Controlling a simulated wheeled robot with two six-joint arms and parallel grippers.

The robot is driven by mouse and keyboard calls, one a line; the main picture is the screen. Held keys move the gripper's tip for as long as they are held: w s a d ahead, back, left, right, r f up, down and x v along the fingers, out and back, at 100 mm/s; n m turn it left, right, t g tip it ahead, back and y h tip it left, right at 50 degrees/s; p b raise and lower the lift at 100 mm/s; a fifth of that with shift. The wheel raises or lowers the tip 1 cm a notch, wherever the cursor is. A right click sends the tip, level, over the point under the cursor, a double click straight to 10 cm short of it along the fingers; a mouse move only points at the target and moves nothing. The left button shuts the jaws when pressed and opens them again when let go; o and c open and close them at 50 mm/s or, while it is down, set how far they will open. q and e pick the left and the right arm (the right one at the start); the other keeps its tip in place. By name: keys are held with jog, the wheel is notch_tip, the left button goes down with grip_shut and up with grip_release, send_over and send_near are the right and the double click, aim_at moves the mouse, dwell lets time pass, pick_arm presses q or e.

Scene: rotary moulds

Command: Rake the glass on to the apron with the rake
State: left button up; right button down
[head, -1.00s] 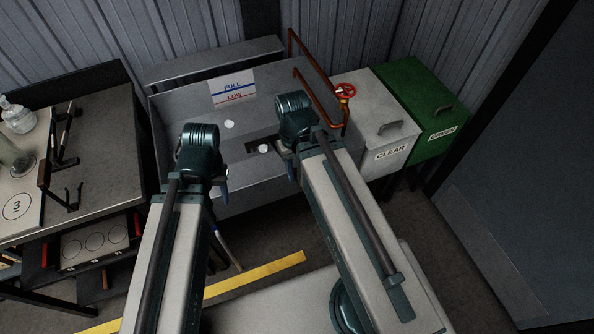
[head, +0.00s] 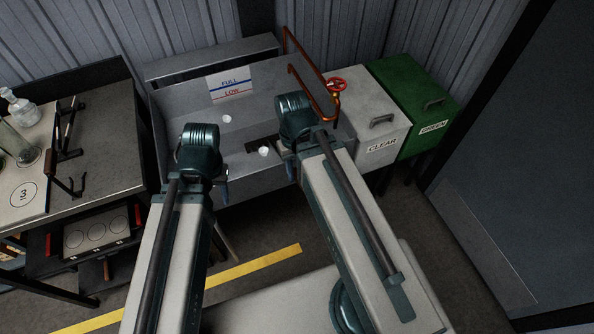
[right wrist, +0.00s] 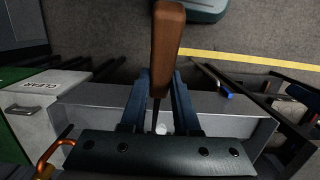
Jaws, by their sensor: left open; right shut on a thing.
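The grey basin (head: 180,112) with a FULL/LOW plate (head: 230,84) stands in front of me. Two white lumps of glass lie in it: a far one (head: 227,119) and a near one (head: 263,151) beside a dark patch that may be the rake head. I cannot tell where the apron begins. My right gripper (right wrist: 160,98) is shut on the rake, with its brown handle (right wrist: 164,45) between the fingers; a white lump shows beyond them. In the head view the arm hides most of the rake. My left gripper (head: 222,190) is open and empty at the basin's front left.
A white CLEAR bin (head: 365,105) and a green GREEN bin (head: 415,90) stand right of the basin. A red valve wheel (head: 337,84) and copper pipe (head: 300,55) rise at its right edge. A bench (head: 110,160) with glassware and tools stands at left.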

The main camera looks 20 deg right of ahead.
dwell(0.4)
pick_arm(q)
notch_tip(320, 180, up, 10)
jog(key=p, duration=1)
pick_arm(e)
notch_tip(320, 180, up, 10)
jog(key=w, duration=0.1)
jog(key=shift+w, duration=0.25)
jog(key=shift+w+a, duration=0.1)
